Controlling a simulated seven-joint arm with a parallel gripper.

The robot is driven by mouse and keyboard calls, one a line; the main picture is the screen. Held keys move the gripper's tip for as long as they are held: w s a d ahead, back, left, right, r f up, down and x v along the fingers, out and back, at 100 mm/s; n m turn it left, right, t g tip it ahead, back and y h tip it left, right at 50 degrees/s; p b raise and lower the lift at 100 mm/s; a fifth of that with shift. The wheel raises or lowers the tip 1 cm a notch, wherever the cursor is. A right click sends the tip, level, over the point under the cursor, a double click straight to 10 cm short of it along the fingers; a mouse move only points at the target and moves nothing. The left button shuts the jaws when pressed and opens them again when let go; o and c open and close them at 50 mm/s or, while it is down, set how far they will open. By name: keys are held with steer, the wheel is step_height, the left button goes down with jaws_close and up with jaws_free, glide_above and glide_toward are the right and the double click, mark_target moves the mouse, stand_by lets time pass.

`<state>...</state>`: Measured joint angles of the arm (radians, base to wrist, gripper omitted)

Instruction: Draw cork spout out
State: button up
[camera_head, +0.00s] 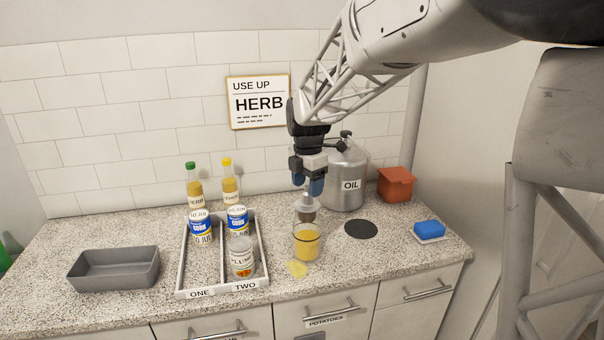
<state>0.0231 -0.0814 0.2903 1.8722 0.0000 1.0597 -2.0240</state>
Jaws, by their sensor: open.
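The piece that looks like the cork spout (307,206) has a pale silvery top and a brown lower part. It stands at the mouth of a clear glass jar (306,246) holding yellow contents; how deep it sits in the mouth I cannot tell. My gripper (308,187) points down with blue fingertips. It is open, just above the spout's top. Whether the fingertips reach around the top is unclear. The jar stands on the speckled counter (350,277).
A metal OIL can (343,172) stands close behind my gripper. A divided tray (181,265) with several cans is left of the jar. Two bottles (229,187) stand behind it. A grey pan (114,270), black disc (361,229), orange box (396,185) and blue sponge (429,228) are farther out.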

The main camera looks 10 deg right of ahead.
steer(key=shift+f, duration=1.7)
steer(key=shift+c, duration=0.4)
steer(key=c, duration=0.9)
steer(key=shift+r, duration=0.25)
steer(key=shift+r, duration=3.2)
